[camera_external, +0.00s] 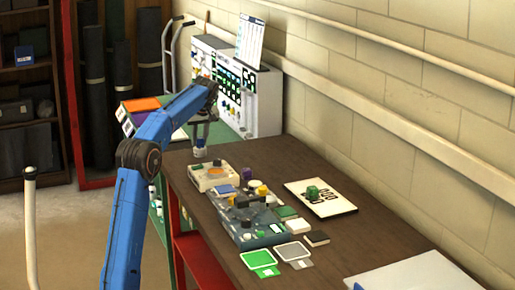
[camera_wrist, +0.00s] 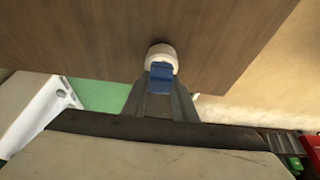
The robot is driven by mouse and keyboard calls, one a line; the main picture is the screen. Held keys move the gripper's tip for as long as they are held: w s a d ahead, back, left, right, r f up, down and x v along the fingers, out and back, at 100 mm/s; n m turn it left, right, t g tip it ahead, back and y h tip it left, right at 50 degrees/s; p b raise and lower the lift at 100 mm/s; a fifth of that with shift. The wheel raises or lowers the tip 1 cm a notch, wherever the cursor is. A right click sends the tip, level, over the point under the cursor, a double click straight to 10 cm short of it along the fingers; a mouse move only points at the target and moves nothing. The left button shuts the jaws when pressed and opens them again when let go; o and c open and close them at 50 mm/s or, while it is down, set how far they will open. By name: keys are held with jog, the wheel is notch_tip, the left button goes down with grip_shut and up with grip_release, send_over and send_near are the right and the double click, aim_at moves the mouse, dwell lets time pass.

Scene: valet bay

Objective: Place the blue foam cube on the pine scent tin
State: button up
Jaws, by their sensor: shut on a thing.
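My gripper (camera_external: 201,137) points down over the far left end of the brown table. In the wrist view its jaws (camera_wrist: 160,88) are shut on the blue foam cube (camera_wrist: 161,72). A small white round tin (camera_wrist: 161,53), which looks like the pine scent tin, shows directly past the cube. It also shows in the external view (camera_external: 199,153), standing on the table right under my gripper. No label can be read on it. The cube overlaps the tin in the wrist view; I cannot tell whether they touch.
A beige device (camera_external: 213,176) and a grey tray (camera_external: 245,232) with several small items stand nearer on the table (camera_external: 335,243). A white panel (camera_external: 262,100) stands behind. The table's left edge is close.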

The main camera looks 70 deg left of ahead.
jog(key=o, duration=1)
jog(key=shift+f, duration=0.1)
jog(key=v, duration=1.2)
jog(key=shift+d, duration=0.1)
